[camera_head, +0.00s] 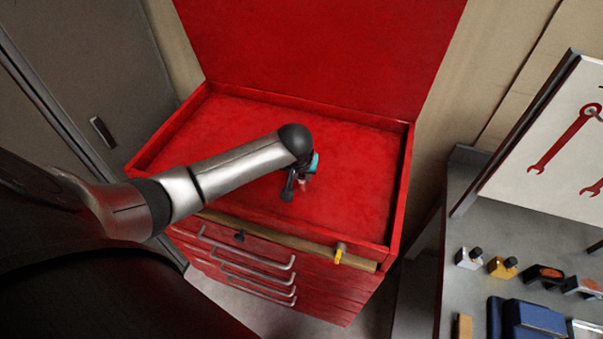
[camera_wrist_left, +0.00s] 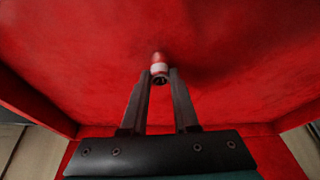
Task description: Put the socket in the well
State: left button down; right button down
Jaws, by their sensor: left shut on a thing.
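The socket (camera_wrist_left: 159,70) is a small shiny metal cylinder with a pale band and red reflections. My left gripper (camera_wrist_left: 160,76) is shut on it, with the socket between the two dark fingertips. In the head view my left gripper (camera_head: 297,188) points down inside the red well (camera_head: 362,170), the open top of the tool chest, near its middle. The socket is mostly hidden there by the gripper. The well floor looks bare around it. I cannot tell whether the socket touches the floor. My right gripper is not in view.
The well has low walls and a raised red lid (camera_head: 320,50) behind. A wooden front edge (camera_head: 290,240) carries a yellow clip (camera_head: 340,253), above the drawers. At right stands a grey bench (camera_head: 465,200) with several small items and a tool board (camera_head: 550,140).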

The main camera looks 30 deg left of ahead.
pick_arm(q)
jog(key=shift+f, duration=0.15)
jog(key=c, duration=0.7)
grip_release()
jog(key=p+v, duration=0.1)
jog(key=v, duration=1.1)
jog(key=shift+p, duration=0.4)
